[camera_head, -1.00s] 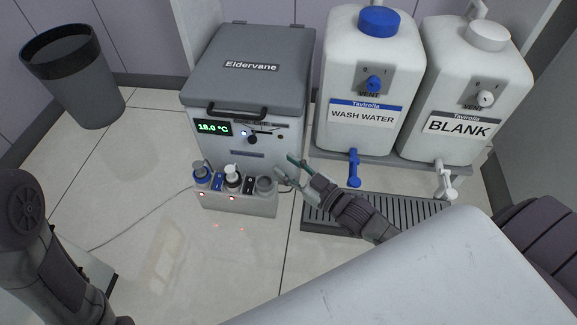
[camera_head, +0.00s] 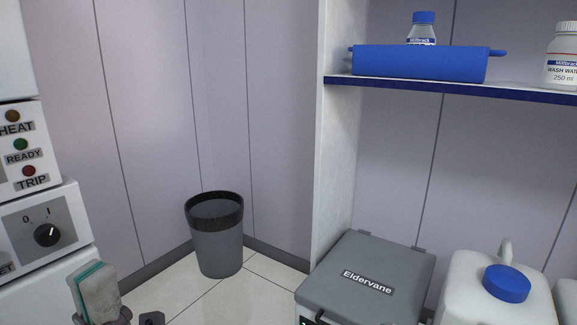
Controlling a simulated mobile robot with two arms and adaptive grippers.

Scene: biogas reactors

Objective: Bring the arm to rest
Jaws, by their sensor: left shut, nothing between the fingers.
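My left gripper (camera_head: 96,285) is at the bottom left in the head view, pointing up, with its grey, teal-edged fingers together and nothing held. It appears in front of the white cabinet with the dial; I cannot tell how far apart they are. Most of my left arm is below the frame. My right gripper is out of view.
A white panel (camera_head: 75,205) with a 0/I dial and HEAT, READY and TRIP lamps stands at left. A grey bin (camera_head: 218,240) stands on the floor. The Eldervane box (camera_head: 365,270) and a blue-capped container (camera_head: 482,290) are lower right. A blue tray (camera_head: 410,65) sits on a shelf (camera_head: 450,90).

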